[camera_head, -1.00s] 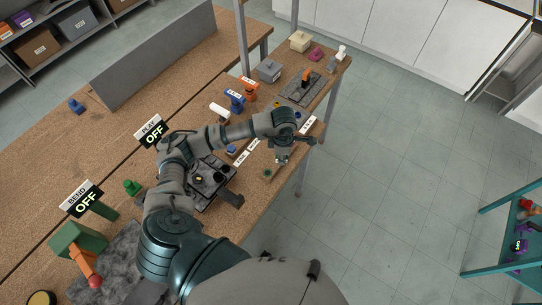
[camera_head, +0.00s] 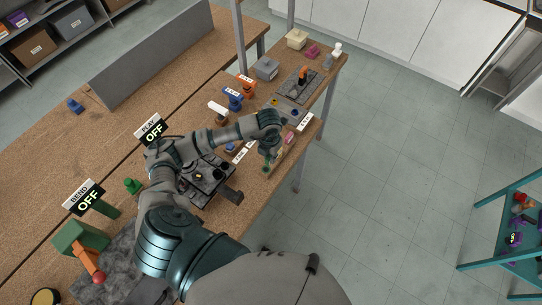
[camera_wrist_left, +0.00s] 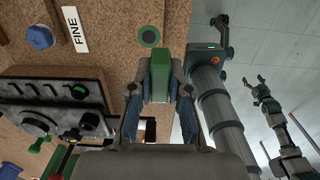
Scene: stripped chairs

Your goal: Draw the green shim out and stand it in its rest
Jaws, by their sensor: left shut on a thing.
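My left gripper (camera_wrist_left: 160,88) is shut on the green shim (camera_wrist_left: 160,70), an upright-looking green block between its two fingers in the left wrist view. In the head view this gripper (camera_head: 271,158) points down over the bench's front edge, and the shim is mostly hidden there. A round green ring with a dark centre (camera_wrist_left: 149,37), perhaps the rest, lies on the bench just beyond the shim's end. The shim appears apart from it, but the height gap cannot be told. My right gripper (camera_wrist_left: 262,86) shows small in the left wrist view, fingers spread and empty, over the floor.
A dark device with knobs (camera_wrist_left: 50,105) stands beside the left gripper. A label reading FINE (camera_wrist_left: 75,30) and a blue knob-like piece (camera_wrist_left: 40,37) lie near. A grey plate with an orange-topped part (camera_head: 303,77) is further back. Open floor (camera_head: 370,170) lies right of the bench.

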